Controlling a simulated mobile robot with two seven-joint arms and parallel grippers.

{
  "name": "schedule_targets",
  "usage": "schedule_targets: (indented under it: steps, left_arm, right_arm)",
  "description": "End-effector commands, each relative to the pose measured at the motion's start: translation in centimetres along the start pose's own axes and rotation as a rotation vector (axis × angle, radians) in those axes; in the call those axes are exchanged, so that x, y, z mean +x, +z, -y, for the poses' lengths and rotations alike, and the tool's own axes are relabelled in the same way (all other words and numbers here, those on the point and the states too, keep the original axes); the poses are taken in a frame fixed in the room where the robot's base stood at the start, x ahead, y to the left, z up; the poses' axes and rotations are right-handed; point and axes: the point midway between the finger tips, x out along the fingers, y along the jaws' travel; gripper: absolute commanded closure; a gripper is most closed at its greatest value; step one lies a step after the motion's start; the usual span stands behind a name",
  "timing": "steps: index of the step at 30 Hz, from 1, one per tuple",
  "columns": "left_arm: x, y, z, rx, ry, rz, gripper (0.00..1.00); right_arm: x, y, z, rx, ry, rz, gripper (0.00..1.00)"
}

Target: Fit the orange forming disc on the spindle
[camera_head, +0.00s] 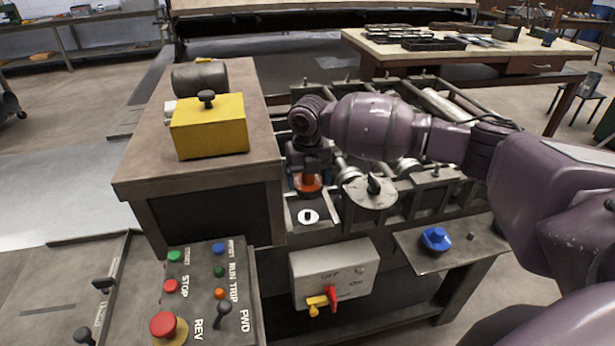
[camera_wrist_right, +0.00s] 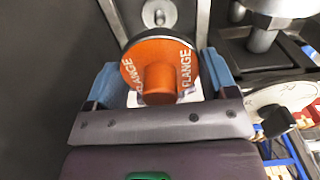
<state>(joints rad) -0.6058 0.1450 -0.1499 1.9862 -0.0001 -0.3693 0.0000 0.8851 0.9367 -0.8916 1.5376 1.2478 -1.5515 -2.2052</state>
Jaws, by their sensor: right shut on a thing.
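The orange forming disc (camera_wrist_right: 150,52), marked FLANGE, is between the blue fingers of my right gripper (camera_wrist_right: 162,75) in the right wrist view. The gripper is shut on it. In the head view the disc (camera_head: 308,184) shows below my right gripper (camera_head: 308,172), above a light plate carrying a white round piece with a dark centre (camera_head: 308,216). A silver round end (camera_wrist_right: 159,13), likely the spindle, shows just beyond the disc in the wrist view. The disc appears apart from it; the exact gap cannot be told. My left gripper is out of view.
A grey disc with a black knob (camera_head: 370,191) stands close right of my gripper. A blue knobbed piece (camera_head: 436,238) sits on the right shelf (camera_head: 470,245). A yellow box (camera_head: 210,130) stands on the left cabinet. A switch box (camera_head: 335,272) and control panel (camera_head: 205,300) are in front.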

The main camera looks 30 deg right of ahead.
Motion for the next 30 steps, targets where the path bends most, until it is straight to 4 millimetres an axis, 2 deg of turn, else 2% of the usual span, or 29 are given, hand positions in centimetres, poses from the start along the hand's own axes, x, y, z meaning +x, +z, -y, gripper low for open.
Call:
schedule_targets:
  steps: [15,24,30]
  left_arm:
    - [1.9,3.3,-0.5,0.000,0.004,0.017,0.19]
    - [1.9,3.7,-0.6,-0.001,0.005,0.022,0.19]
    - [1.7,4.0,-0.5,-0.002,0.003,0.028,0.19]
  right_arm:
    - [4.1,0.0,0.0,0.000,0.001,-0.001,0.60]
    - [5.5,0.1,0.0,0.000,0.001,0.002,0.60]
    - [5.7,0.1,0.0,0.000,0.001,0.003,0.60]
